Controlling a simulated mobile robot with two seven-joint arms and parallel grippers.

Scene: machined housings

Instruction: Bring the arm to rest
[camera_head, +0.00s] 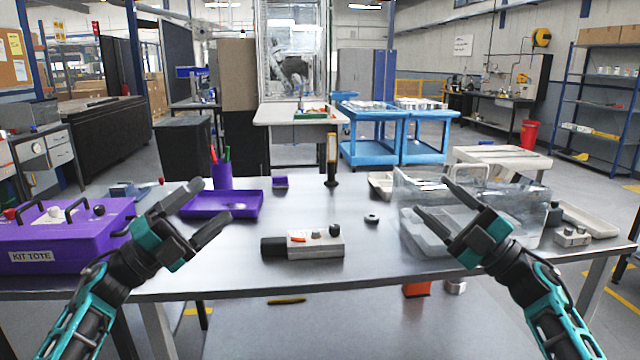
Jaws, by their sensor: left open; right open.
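My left gripper (208,212) is open and empty. It is raised in front of the left part of the table, between the purple kit tote (60,240) and the purple tray (236,204), and overlaps the tray's left end in the view. My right gripper (432,205) is open and empty. It is in front of the clear plastic bin (525,195) on the right and hides part of it. A grey machined housing (318,243) with a black end and an orange lever lies on the table between the grippers, touched by neither.
A small dark ring (371,218) lies right of the housing. A black and yellow upright tool (331,160) and a purple pen cup (221,176) stand at the back. Small fittings (571,236) and a pale tray (590,218) lie far right. The front middle of the table (350,275) is clear.

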